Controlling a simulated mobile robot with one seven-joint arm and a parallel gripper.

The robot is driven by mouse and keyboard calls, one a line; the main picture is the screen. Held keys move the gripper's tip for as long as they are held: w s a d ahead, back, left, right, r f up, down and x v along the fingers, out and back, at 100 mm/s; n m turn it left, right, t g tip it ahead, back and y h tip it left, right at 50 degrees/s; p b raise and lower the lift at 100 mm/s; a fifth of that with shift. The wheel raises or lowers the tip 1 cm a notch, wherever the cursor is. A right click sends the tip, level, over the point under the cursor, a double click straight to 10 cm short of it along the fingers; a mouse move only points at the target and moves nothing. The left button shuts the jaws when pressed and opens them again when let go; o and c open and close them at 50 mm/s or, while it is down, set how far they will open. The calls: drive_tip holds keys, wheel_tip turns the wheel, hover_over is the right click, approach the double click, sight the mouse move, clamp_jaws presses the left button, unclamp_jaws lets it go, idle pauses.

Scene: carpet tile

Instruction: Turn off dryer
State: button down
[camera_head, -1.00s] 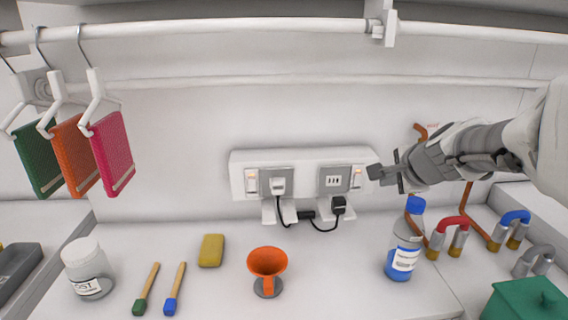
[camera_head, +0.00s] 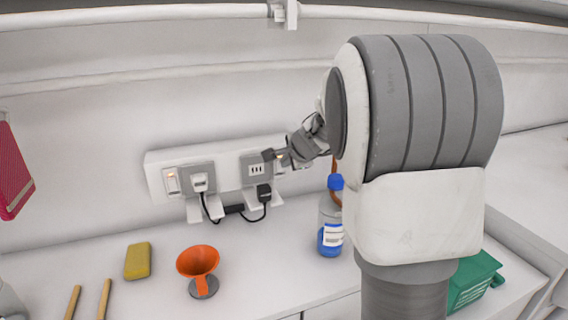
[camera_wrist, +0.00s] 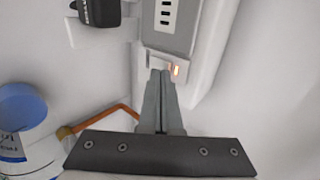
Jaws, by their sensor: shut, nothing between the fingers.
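A white wall socket panel (camera_head: 227,172) holds two grey socket plates, each with a switch beside it. The left switch (camera_head: 172,180) shows an orange light. A white plug (camera_head: 200,182) sits in the left socket and a black plug (camera_head: 264,192) is at the right one. My gripper (camera_head: 270,155) is shut and empty at the right end of the panel. In the wrist view, its fingertips (camera_wrist: 162,74) are at the lower edge of the right switch (camera_wrist: 164,62), which glows orange; contact is unclear. I cannot make out a dryer.
An orange funnel (camera_head: 198,262), a yellow sponge (camera_head: 138,261) and two brushes are on the counter. A green box (camera_head: 474,283) is at right. A rail runs above the panel.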

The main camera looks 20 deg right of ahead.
drive_tip(key=shift+w, duration=0.15)
drive_tip(key=shift+w+r, duration=0.2)
drive_tip(key=shift+w, duration=0.15)
drive_tip(key=shift+p, duration=0.35)
drive_tip(key=shift+r+p, duration=0.6)
drive_tip(key=shift+r, duration=0.2)
drive_tip(key=shift+s, duration=0.1)
